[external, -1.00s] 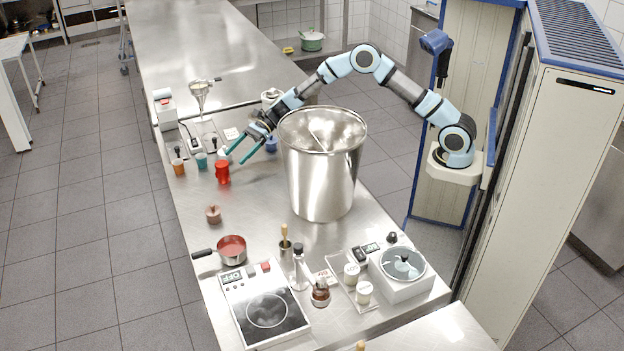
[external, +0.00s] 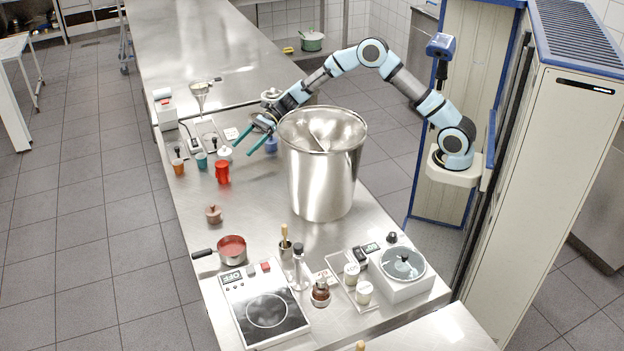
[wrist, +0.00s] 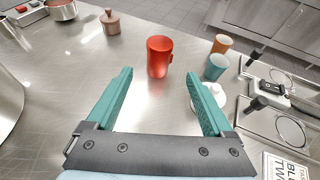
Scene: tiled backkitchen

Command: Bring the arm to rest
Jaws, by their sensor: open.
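My gripper (external: 246,144) is open and empty, with its two teal fingers apart. In the external view it hangs in the air above the steel worktop (external: 190,222), left of the big steel pot (external: 312,185). My arm arches from its mount at the right over behind the pot. In the wrist view the gripper (wrist: 160,98) has bare worktop between its fingers. A red mug (wrist: 159,57) stands beyond the fingertips, apart from them. The red mug also shows in the external view (external: 222,173), below and left of the gripper.
A teal cup (wrist: 216,67), an orange cup (wrist: 222,43) and a white lidded pot (wrist: 206,100) stand near the gripper. A small scale (wrist: 268,90) is further right. A saucepan (external: 231,248) and a hot plate (external: 265,310) are at the front. The worktop's middle left is mostly clear.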

